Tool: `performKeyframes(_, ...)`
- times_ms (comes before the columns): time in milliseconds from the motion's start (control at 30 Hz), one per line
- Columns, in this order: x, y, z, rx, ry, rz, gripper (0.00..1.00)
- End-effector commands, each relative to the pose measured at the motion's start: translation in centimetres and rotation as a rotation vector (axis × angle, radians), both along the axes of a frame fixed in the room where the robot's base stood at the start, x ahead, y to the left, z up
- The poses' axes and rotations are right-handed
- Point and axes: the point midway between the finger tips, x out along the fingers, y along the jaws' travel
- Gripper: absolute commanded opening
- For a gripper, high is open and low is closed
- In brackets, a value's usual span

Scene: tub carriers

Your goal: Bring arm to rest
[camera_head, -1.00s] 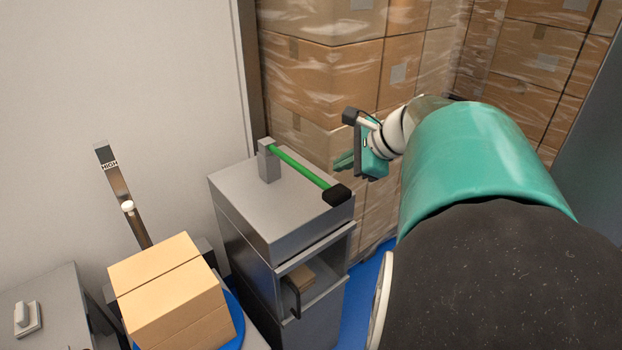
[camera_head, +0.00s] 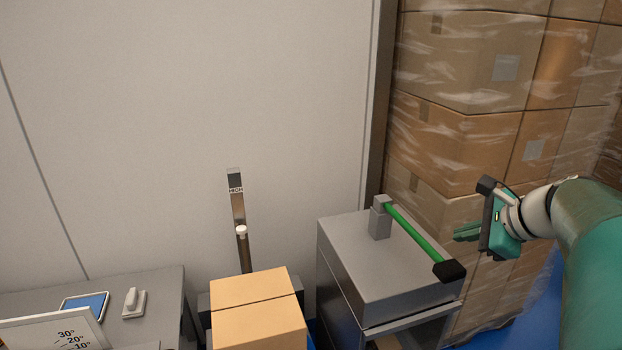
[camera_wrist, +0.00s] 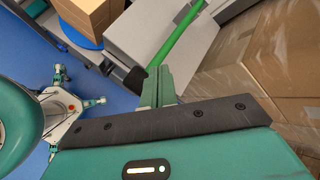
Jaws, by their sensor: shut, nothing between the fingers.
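My gripper (camera_head: 468,233) is at the right in the head view, held in the air to the right of the grey cabinet. Its green fingers are together with nothing between them. In the wrist view the fingers (camera_wrist: 157,86) show close together at the middle, pointing towards the cabinet. My arm, teal and white, reaches in from the right edge of the head view. The gripper appears apart from the green-handled bar (camera_head: 415,232) on top of the cabinet (camera_head: 365,270); the exact distance is hard to tell.
Wrapped cardboard boxes (camera_head: 465,60) are stacked behind my gripper. A brown carton (camera_head: 258,312) stands left of the cabinet, before a post marked HIGH (camera_head: 237,205). A grey table (camera_head: 150,285) at left holds a blue-screened tablet (camera_head: 85,305) and an angle sign (camera_head: 55,333). Blue floor shows at right.

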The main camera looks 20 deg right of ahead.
Motion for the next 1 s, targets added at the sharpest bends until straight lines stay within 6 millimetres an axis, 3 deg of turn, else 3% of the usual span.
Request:
performKeyframes(67,0.1,0.4,0.0,-0.011,0.003,0.016,0.0)
performKeyframes(167,0.2,2.8,-0.3,-0.072,0.018,0.1,0.0)
performKeyframes(367,-0.7,12.4,-1.9,-0.387,0.064,0.518,0.0)
performKeyframes(500,-2.9,18.7,-3.5,-0.659,0.071,0.871,0.0)
performKeyframes(600,-4.9,22.1,-4.6,-0.861,0.058,1.122,0.0)
performKeyframes(800,-8.4,26.4,-6.5,-1.226,0.009,1.541,0.0)
performKeyframes(1000,-9.6,27.4,-7.2,-1.377,-0.015,1.698,0.0)
